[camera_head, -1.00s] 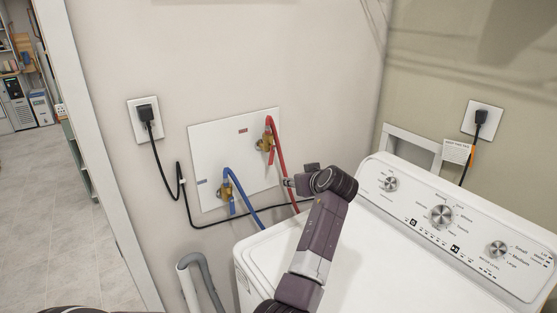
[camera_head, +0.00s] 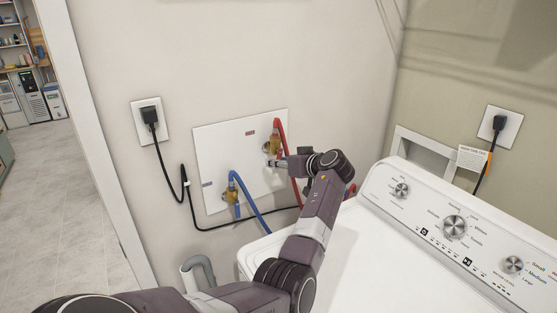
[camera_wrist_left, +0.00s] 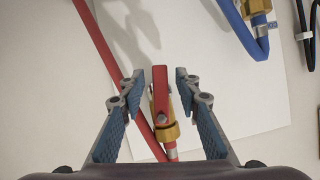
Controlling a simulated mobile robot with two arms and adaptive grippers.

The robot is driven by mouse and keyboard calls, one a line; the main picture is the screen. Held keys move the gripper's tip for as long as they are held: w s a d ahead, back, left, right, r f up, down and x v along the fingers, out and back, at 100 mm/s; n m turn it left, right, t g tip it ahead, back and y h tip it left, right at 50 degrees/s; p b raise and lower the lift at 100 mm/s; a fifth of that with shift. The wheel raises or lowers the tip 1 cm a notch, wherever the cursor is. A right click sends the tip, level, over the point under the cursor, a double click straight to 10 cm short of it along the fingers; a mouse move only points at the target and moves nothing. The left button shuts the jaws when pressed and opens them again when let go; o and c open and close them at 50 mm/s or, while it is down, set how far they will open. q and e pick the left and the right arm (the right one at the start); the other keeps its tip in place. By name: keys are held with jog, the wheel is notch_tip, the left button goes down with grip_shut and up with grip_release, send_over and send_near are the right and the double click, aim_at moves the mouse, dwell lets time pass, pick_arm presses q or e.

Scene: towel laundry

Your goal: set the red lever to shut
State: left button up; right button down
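The red lever (camera_wrist_left: 160,92) sits on a brass valve (camera_wrist_left: 163,133) and lies roughly in line with the valve's body in the left wrist view. The valve (camera_head: 271,147) also shows at the upper right of the white wall panel in the head view, with a red hose joined to it. My left gripper (camera_head: 276,163) is right in front of this valve. In the wrist view its blue-padded fingers (camera_wrist_left: 159,82) are open, one on each side of the lever, with a gap on both sides. The lever is hard to make out in the head view. My right gripper is not in view.
A blue hose (camera_head: 246,196) runs from a second brass valve (camera_head: 230,197) at the panel's lower left. The red hose (camera_wrist_left: 108,55) crosses the wrist view. A white washing machine (camera_head: 400,250) stands at the right. A black cord (camera_head: 184,183) hangs on the wall.

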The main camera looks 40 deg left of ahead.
pick_arm(q)
jog(key=c, duration=0.7)
grip_shut()
